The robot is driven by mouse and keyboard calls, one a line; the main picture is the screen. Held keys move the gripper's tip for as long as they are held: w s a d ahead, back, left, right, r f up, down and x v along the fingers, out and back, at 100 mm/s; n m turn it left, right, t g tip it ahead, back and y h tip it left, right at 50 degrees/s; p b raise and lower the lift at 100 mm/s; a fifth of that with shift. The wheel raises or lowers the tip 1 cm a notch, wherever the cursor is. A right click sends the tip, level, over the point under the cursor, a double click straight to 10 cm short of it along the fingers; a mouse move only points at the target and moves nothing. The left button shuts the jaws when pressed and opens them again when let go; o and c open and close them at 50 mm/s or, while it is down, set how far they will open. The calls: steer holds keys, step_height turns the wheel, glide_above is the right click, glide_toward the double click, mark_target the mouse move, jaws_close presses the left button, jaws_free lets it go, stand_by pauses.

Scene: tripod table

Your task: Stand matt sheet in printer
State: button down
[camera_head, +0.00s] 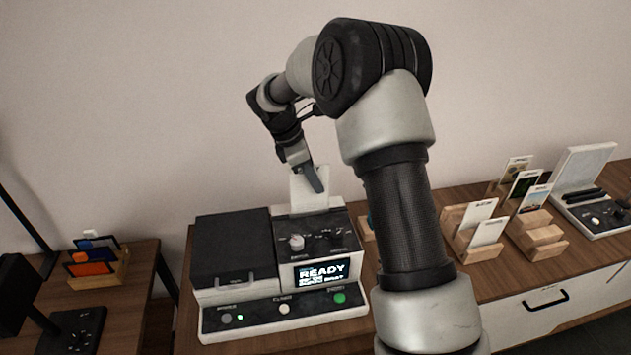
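A pale sheet (301,190) stands roughly upright at the back of the printer (284,313), above its right-hand part. The printer is a grey and black machine with a lit screen (321,273) reading "READY". My gripper (313,180) is at the sheet's upper part, coming down from above. One dark finger lies across the front of the sheet. The other finger is hidden, so I cannot tell whether the fingers grip the sheet. I also cannot tell how deep the sheet's lower edge sits in the printer, as the printer's top hides it.
Wooden holders (533,235) with several cards stand to the right of my arm. An open white case (587,185) stands at the far right. A lower side table (128,290) at the left bears a small rack (97,268) with coloured cards. The wall is close behind the printer.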

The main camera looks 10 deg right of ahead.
mark_target(320, 209)
steer(key=shift+f, duration=0.25)
steer(key=shift+f+b, duration=1.45)
steer(key=shift+f, duration=1.7)
steer(key=c, duration=1.9)
jaws_free()
steer(key=shift+r, duration=0.1)
steer(key=shift+r+p, duration=3.45)
steer(key=shift+r, duration=1)
